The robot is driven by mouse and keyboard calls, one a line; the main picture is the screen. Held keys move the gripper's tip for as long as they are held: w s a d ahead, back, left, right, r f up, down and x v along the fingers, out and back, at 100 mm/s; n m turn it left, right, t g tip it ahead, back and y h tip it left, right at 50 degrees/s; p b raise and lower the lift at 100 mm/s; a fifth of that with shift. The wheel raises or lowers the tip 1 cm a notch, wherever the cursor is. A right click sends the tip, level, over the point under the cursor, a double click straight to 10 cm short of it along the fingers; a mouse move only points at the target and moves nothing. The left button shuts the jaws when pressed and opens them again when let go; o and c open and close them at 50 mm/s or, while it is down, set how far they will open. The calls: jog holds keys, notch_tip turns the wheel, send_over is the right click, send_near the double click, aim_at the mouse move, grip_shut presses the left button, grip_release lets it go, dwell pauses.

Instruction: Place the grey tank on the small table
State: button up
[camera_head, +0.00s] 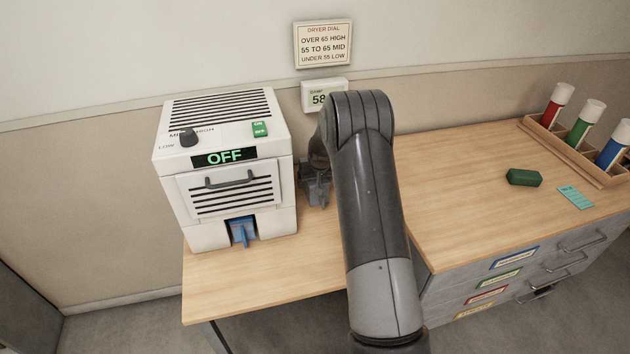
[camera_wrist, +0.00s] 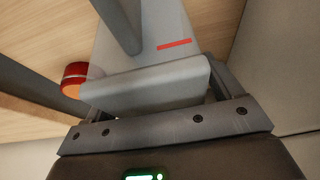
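The grey tank (camera_wrist: 155,38) fills the upper middle of the wrist view, a pale grey body with a short red line. A red and orange round part (camera_wrist: 75,78) shows at its left. In the head view a grey shape, likely the tank (camera_head: 313,190), stands on the small wooden table (camera_head: 260,280), right of the white dryer, partly hidden by my arm. My gripper (camera_head: 318,158) is at its top, mostly hidden behind my arm. The wrist view shows the tank close against my gripper. I cannot tell whether the fingers are closed on it.
The white dryer (camera_head: 225,170) reads OFF and has a blue piece (camera_head: 242,232) in its lower opening. A wooden-topped cabinet (camera_head: 470,190) stands right, with a green block (camera_head: 523,177), a teal card (camera_head: 575,197) and a bottle rack (camera_head: 572,151). The small table's front is clear.

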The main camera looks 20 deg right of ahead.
jog(key=shift+r, duration=0.1)
jog(key=v, duration=1.2)
